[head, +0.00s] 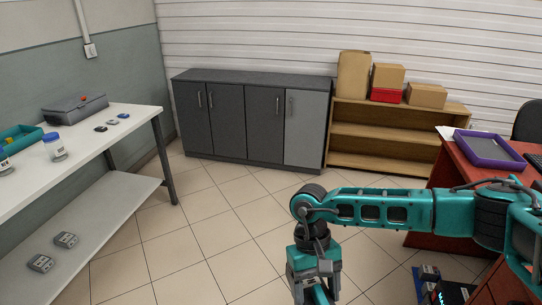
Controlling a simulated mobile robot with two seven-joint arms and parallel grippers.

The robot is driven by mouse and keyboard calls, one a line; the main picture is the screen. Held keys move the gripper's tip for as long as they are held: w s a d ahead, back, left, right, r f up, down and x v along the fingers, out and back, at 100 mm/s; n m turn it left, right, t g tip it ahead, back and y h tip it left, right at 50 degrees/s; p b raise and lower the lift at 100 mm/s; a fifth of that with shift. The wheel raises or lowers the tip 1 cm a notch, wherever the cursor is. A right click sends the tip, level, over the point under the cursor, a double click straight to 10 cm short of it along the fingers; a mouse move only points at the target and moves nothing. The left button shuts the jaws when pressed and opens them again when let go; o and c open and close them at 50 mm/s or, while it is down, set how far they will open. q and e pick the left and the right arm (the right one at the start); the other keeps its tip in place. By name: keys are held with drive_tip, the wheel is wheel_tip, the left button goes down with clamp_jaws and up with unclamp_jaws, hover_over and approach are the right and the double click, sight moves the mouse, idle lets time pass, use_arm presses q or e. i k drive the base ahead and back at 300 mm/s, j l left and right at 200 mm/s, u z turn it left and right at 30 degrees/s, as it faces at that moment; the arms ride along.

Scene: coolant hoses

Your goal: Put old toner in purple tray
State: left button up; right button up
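The purple tray (490,163) lies on the red-brown desk at the right; no object shows inside it. I cannot pick out the old toner for sure in this view. My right arm reaches in from the right across the front, below and left of the tray. My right gripper (316,287) hangs downward over the tiled floor near the bottom edge. Its fingertips are not clearly visible, so I cannot tell whether it is open or holds anything. My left gripper is out of view.
A white table (80,155) at left holds a grey case (75,109), a teal tray (20,140), a blue-lidded jar (54,148) and small parts. A dark cabinet (245,120) and wooden shelf (395,135) line the wall. Floor between is clear; dark items (452,292) lie under the desk.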

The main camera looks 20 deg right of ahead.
sight(486, 151)
drive_tip(key=i+z, duration=0.75)
drive_tip(key=i, duration=0.15)
drive_tip(key=i+z, duration=0.45)
drive_tip(key=i+j+z, duration=0.2)
drive_tip(key=i+z, duration=0.3)
drive_tip(key=i+j+z, duration=0.45)
drive_tip(key=i, duration=0.15)
